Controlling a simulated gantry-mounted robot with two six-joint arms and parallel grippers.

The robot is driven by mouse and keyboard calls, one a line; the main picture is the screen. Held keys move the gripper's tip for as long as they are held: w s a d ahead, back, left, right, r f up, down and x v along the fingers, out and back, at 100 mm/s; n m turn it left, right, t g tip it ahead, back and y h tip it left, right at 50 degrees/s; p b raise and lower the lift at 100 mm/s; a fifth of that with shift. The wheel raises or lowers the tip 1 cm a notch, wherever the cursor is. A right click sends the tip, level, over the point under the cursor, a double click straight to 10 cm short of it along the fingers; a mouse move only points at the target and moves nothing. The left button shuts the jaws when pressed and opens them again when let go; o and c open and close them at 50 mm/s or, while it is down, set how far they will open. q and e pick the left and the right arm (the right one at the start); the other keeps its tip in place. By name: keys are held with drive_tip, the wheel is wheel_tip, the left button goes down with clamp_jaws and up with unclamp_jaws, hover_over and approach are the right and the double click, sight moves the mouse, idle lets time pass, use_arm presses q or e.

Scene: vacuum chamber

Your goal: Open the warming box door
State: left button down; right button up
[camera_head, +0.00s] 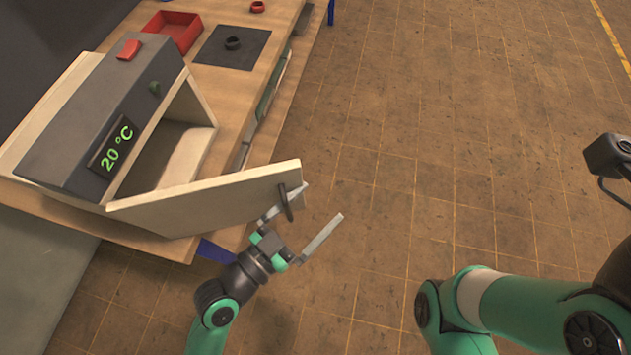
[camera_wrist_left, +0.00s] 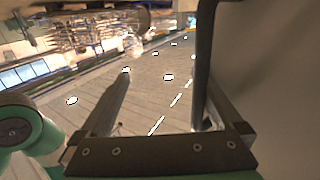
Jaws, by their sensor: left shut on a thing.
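The warming box (camera_head: 88,120) is a dark grey and cream unit with a green "20 °C" display, on the bench at the left. Its cream door (camera_head: 205,200) stands partly open, swung out toward the front right, and the pale interior shows. A dark door handle (camera_head: 288,205) is near the door's free end. My left gripper (camera_head: 312,210) is shut on the handle; one finger is at the handle, while the other stands well apart to the right. In the left wrist view, the handle (camera_wrist_left: 204,60) is a dark bar close to the right finger. My right gripper is out of view.
The wooden bench (camera_head: 225,95) carries a red tray (camera_head: 172,30), a dark mat (camera_head: 232,58) with a black ring (camera_head: 233,43), and a red ring (camera_head: 257,7). The tiled floor (camera_head: 430,130) right of the bench is clear. My right arm reaches in at lower right.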

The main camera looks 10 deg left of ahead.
use_arm(q)
drive_tip(key=shift+w+a+r+n+t+y, duration=0.1)
drive_tip(key=shift+a+r+n+t+y, duration=0.25)
drive_tip(key=shift+a+r+t, duration=0.35)
drive_tip(key=shift+c, duration=0.7)
unclamp_jaws()
drive_tip(key=shift+a+r, duration=0.1)
drive_tip(key=shift+c, duration=1.1)
drive_tip(key=shift+s+d+f+g, duration=0.4)
drive_tip(key=shift+d+f+g, duration=0.15)
drive_tip(key=shift+f+g, duration=0.25)
drive_tip(key=shift+c, duration=1.2)
drive_tip(key=shift+s+a, duration=0.1)
drive_tip(key=shift+c, duration=0.5)
